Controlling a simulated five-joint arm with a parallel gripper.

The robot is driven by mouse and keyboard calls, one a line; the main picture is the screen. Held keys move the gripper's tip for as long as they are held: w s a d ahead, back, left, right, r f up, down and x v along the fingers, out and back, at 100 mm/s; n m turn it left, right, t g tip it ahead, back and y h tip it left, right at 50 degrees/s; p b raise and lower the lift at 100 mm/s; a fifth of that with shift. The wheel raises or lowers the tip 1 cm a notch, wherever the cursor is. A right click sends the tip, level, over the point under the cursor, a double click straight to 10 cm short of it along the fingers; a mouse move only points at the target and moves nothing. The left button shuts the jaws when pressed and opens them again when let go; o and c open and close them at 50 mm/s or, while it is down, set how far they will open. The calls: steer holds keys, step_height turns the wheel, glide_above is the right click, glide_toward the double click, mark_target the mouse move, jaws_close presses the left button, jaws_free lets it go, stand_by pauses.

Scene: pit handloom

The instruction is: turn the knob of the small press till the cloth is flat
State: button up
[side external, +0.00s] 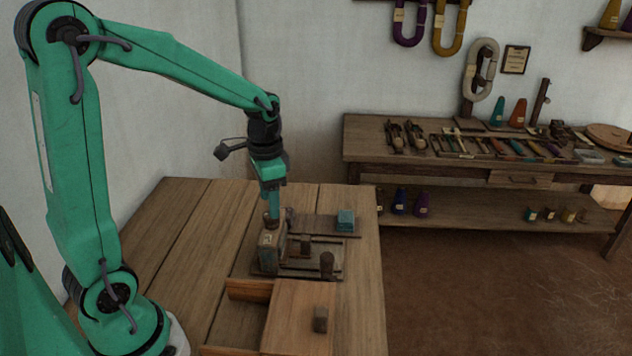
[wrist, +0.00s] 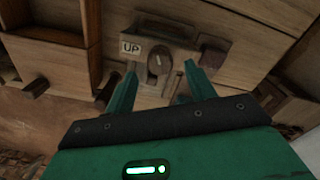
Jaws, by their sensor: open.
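The small press (side external: 270,252) stands on the wooden table under my gripper (side external: 272,210). My gripper (wrist: 160,70) is open, with one green finger on each side of the knob. I cannot tell whether the fingers touch it. In the side view the fingers point down at the top of the press and partly hide the knob. I cannot make out a cloth in the press.
A teal block (side external: 346,220) sits on a dark board behind and right of the press. A dark upright peg (side external: 327,264) stands to its right. The table's left part is clear.

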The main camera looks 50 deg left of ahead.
steer(key=shift+f, duration=1.75)
steer(key=c, duration=1)
